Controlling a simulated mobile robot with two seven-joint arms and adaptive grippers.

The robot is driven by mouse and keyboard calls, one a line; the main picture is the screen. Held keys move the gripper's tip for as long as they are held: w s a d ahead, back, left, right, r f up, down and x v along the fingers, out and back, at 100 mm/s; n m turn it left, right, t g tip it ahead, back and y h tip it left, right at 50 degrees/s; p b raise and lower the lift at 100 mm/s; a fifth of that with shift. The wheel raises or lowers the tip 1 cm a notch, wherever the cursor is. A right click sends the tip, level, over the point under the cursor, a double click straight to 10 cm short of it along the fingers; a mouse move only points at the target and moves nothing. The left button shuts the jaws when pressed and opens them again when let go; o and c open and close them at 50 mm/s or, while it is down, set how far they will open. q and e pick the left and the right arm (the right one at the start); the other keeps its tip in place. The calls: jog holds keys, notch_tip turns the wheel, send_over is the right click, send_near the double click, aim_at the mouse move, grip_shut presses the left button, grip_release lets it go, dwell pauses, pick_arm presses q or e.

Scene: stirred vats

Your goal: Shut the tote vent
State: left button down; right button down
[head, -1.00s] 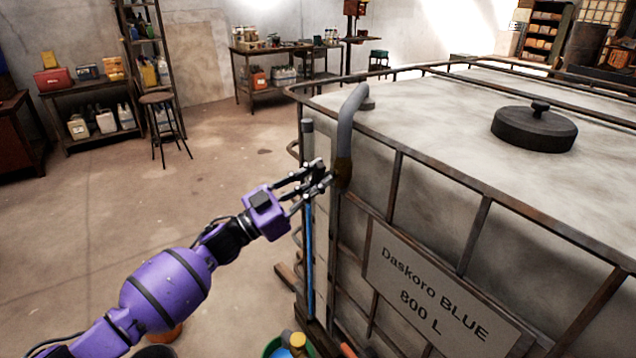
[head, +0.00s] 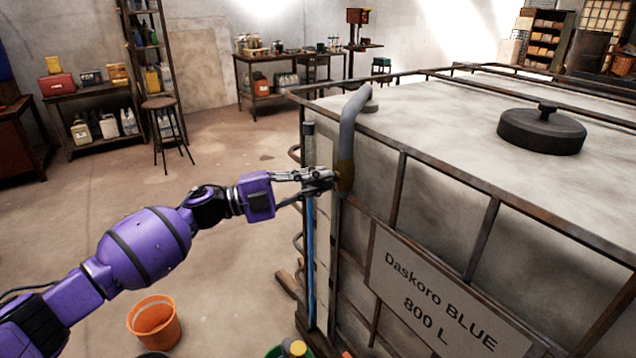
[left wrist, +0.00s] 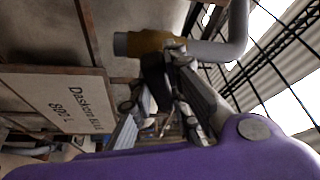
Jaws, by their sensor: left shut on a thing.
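The tote vent is a bent grey pipe (head: 350,115) that rises beside the tote's corner and hooks over its top, with a brass-coloured fitting (head: 345,177) at its lower end. In the left wrist view the brass fitting (left wrist: 150,43) lies just beyond my fingers. My left gripper (head: 325,178) is shut at the fitting's left side. My right gripper is in neither view.
The caged tote (head: 450,130) has a black lid (head: 541,128) on top and a sign (head: 440,295) on its side. Cage bars stand close to my gripper. An orange bucket (head: 154,322) stands on the floor below my left arm. Open floor lies left; shelves and benches line the back.

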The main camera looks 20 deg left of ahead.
pick_arm(q)
jog(key=shift+m+g+y, duration=0.5)
jog(key=shift+m+y, duration=0.1)
jog(key=shift+m, duration=1.4)
jog(key=c, duration=1.7)
grip_release()
jog(key=shift+o, duration=0.2)
jog(key=shift+a, duration=0.1)
jog(key=v, duration=1.2)
jog(key=shift+w+r, duration=0.1)
